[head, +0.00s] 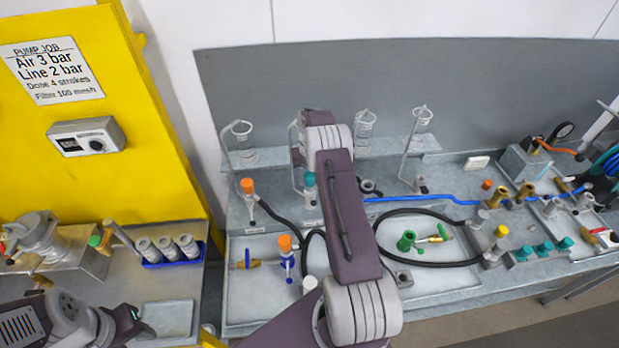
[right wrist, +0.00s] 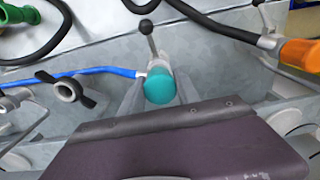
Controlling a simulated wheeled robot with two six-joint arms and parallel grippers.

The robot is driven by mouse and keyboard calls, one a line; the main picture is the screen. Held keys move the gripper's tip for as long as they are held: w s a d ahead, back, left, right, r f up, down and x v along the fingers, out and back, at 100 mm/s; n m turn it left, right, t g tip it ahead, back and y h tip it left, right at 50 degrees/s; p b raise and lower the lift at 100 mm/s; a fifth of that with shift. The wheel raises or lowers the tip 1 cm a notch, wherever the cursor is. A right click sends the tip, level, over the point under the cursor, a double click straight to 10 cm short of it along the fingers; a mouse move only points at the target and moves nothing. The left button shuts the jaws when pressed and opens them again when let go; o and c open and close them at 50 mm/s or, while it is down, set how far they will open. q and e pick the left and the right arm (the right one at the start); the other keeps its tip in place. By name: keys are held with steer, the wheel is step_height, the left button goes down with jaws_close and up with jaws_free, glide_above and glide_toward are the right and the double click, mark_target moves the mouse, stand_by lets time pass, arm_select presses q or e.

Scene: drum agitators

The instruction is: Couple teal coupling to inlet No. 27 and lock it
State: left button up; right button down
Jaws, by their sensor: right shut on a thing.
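The teal coupling (right wrist: 158,88) sits in the middle of the right wrist view, with the blue hose running up to it from the left. My right gripper (right wrist: 160,92) is shut on it, one grey finger on each side. A lever (right wrist: 148,30) with a dark knob stands just beyond it. In the head view the teal coupling (head: 309,179) shows at the left edge of my right arm, which hides most of the gripper. Inlet numbers are too small to read. My left gripper (head: 132,326) is at the lower left; its jaw opening is unclear.
An orange-capped fitting (head: 247,186) stands left of the teal one. A tray (head: 440,285) holds a green fitting (head: 407,241) and a black hose. Several clear cups stand along the back shelf (head: 270,156). A yellow panel (head: 160,150) rises at the left.

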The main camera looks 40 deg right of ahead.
steer(key=shift+f, duration=0.35)
stand_by(0.3)
steer(key=c, duration=0.8)
jaws_free()
steer(key=shift+c, duration=0.4)
step_height(320, 180, up, 10)
steer(key=p, duration=0.6)
steer(key=shift+r, duration=0.1)
